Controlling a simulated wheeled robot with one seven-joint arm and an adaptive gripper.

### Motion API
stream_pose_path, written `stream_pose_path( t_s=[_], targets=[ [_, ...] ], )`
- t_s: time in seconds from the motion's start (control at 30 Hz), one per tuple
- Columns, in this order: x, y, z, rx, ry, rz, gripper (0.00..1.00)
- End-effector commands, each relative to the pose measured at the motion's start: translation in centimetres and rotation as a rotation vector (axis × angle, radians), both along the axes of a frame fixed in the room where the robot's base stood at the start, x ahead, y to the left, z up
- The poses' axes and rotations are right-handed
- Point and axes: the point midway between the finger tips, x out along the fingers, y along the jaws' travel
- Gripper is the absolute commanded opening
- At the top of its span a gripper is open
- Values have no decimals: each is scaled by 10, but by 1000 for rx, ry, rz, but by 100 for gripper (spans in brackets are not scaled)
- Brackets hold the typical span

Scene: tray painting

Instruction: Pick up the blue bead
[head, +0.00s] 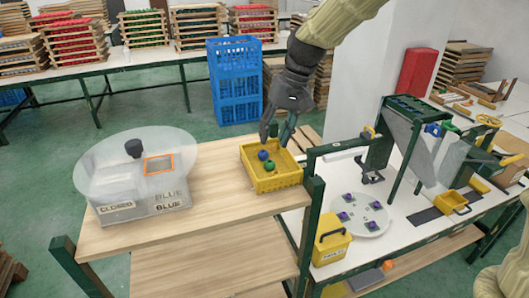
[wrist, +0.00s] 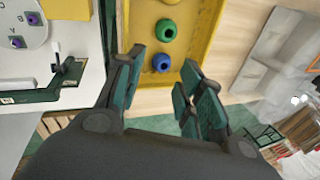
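A blue bead (head: 263,155) lies in a yellow tray (head: 276,184), close beside a green bead (head: 270,164). My gripper (head: 274,138) points down over the tray's far side. In the wrist view my gripper (wrist: 160,68) is open and empty, with the nearer blue bead seen between its fingertips. The height gap to the bead is hard to judge.
The tray stands on a wooden bench (head: 215,215). A grey box marked BLUE (head: 140,208) with a clear round cover (head: 105,170) stands left. A green frame (head: 312,215), yellow bin (head: 332,243) and round plate (head: 375,222) are to the right.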

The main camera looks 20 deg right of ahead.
Motion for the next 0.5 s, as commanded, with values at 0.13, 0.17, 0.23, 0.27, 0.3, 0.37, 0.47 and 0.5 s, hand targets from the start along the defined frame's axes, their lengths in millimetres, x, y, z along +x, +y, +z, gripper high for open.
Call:
stream_pose_path(
  t_s=[0.13, 0.17, 0.23, 0.27, 0.3, 0.37, 0.47, 0.5],
  targets=[
    [4, 3, -7, -1, 4, 1, 38],
    [4, 4, -9, 0, 5, 1, 38],
    [3, 7, -14, 0, 6, 2, 38],
    [2, 9, -17, 0, 7, 2, 38],
    [3, 10, -21, 0, 8, 2, 38],
    [4, 13, -27, 0, 7, 1, 38],
    [5, 17, -39, 1, 7, 1, 38],
    [5, 18, -42, 1, 7, 2, 38]
  ],
)
